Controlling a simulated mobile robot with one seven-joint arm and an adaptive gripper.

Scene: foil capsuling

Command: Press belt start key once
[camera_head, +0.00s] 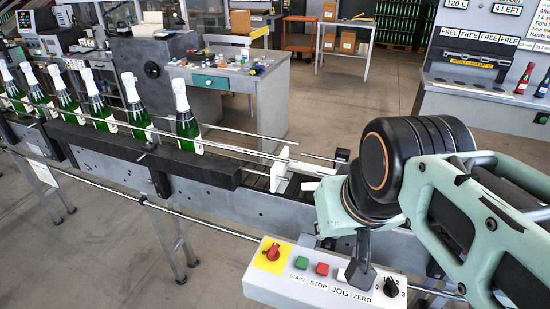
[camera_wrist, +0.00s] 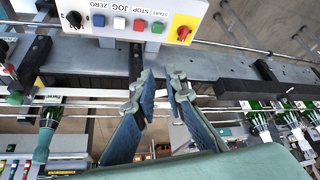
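The control box (camera_head: 318,286) has a green START key (camera_head: 302,263), a red STOP key (camera_head: 322,269) and a white JOG key (camera_head: 342,275). In the wrist view the green START key (camera_wrist: 157,27) sits between the red STOP key (camera_wrist: 139,25) and the yellow plate with a red knob (camera_wrist: 183,32). A blue ZERO key (camera_wrist: 98,20) shows there; a grey part in front of the box hides it in the head view. My gripper (camera_wrist: 160,82) has a gap between its fingers, holds nothing and appears apart from the keys. In the head view its fingertips are not clearly visible.
Green bottles with white tops (camera_head: 185,115) stand on the conveyor (camera_head: 160,160), left of my arm. Rails (camera_head: 240,150) run along it. A black selector knob (camera_head: 391,287) is at the box's right end. A workbench (camera_head: 215,80) stands behind; open floor lies in front of the conveyor.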

